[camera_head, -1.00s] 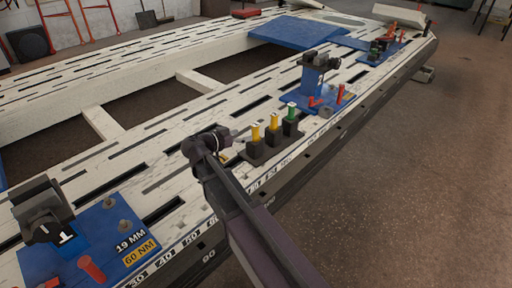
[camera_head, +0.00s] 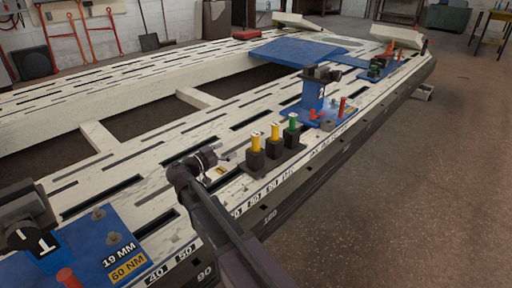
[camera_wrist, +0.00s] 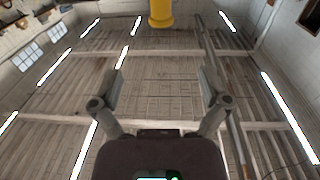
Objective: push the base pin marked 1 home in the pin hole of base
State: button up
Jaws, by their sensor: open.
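In the head view, the clamp marked 1 (camera_head: 40,240) stands on a blue base plate (camera_head: 92,238) at the lower left. A red pin (camera_head: 67,278) stands on that plate at the bottom edge; no number is readable on it. Two yellow pieces (camera_head: 256,142) and one green piece (camera_head: 292,122) stand upright in dark blocks, their top marks unreadable. I cannot tell which is the base pin marked 1, nor see its hole. In the wrist view my gripper (camera_wrist: 161,78) is open and empty, facing the ceiling. A yellow cylinder (camera_wrist: 160,14) shows beyond it.
The slotted white bench (camera_head: 140,160) runs diagonally, with a numbered scale along its near edge. A second blue base with a clamp marked 2 (camera_head: 314,92) and red pins stands farther along. A flat blue panel (camera_head: 298,52) lies behind. The floor (camera_head: 400,180) at right is clear.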

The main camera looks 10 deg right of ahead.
send_near(255, 133)
jog(key=shift+s+f+x, duration=0.15)
jog(key=shift+f+x, duration=0.05)
jog(key=shift+x, duration=1)
jog(key=shift+s+f+x, duration=0.1)
jog(key=shift+f+x, duration=0.05)
jog(key=shift+x, duration=1.05)
jog(key=shift+d, duration=0.1)
jog(key=shift+x, duration=2.6)
jog(key=shift+w+f, duration=0.1)
grip_shut()
